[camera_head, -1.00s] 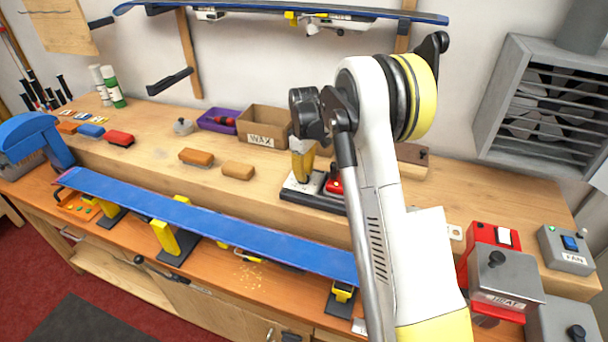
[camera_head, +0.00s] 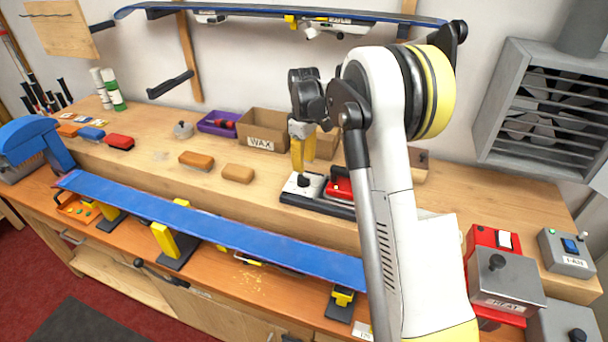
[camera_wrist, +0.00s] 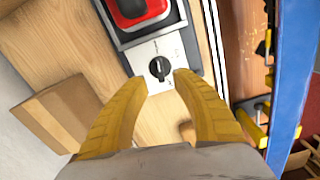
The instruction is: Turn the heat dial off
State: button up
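A black round dial (camera_wrist: 160,68) sits on a light grey plate of a dark-framed unit with a red part (camera_wrist: 138,10) in the wrist view. A pale mark on the dial is too small to read as a setting. In the head view the same unit (camera_head: 316,204) stands on the raised wooden shelf, its red part (camera_head: 340,189) beside the dial (camera_head: 304,181). My gripper (camera_wrist: 158,84) has its two yellow fingers spread, with the dial just beyond and between the tips in the picture. In the head view my gripper (camera_head: 301,168) points down over the dial. Contact cannot be told.
A grey box labelled HEAT (camera_head: 506,282) with a black knob stands at the right, near a FAN switch box (camera_head: 567,251). A WAX box (camera_head: 263,130) is behind the gripper. A blue ski or board (camera_head: 210,228) lies along the front on yellow stands.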

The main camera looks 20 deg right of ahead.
aim_at(304, 177)
notch_tip(304, 177, up, 6)
dwell(0.6)
jog(key=s+a+r+m+t+b, duration=0.1)
jog(key=s+a+r+m+t, duration=0.1)
jog(key=s+a+r, duration=0.45)
jog(key=s+a+r+m+t+b, duration=0.1)
jog(key=s+a+m+t, duration=0.15)
jog(key=s, duration=0.75)
jog(key=s+a+f+m+t+b, duration=0.1)
jog(key=s+a+f, duration=0.1)
jog(key=s, duration=0.5)
jog(key=s+a+f+m+t+b, duration=0.1)
jog(key=s+a+f, duration=0.2)
jog(key=s+f, duration=0.2)
jog(key=s, duration=0.3)
jog(key=shift+m+t, duration=0.35)
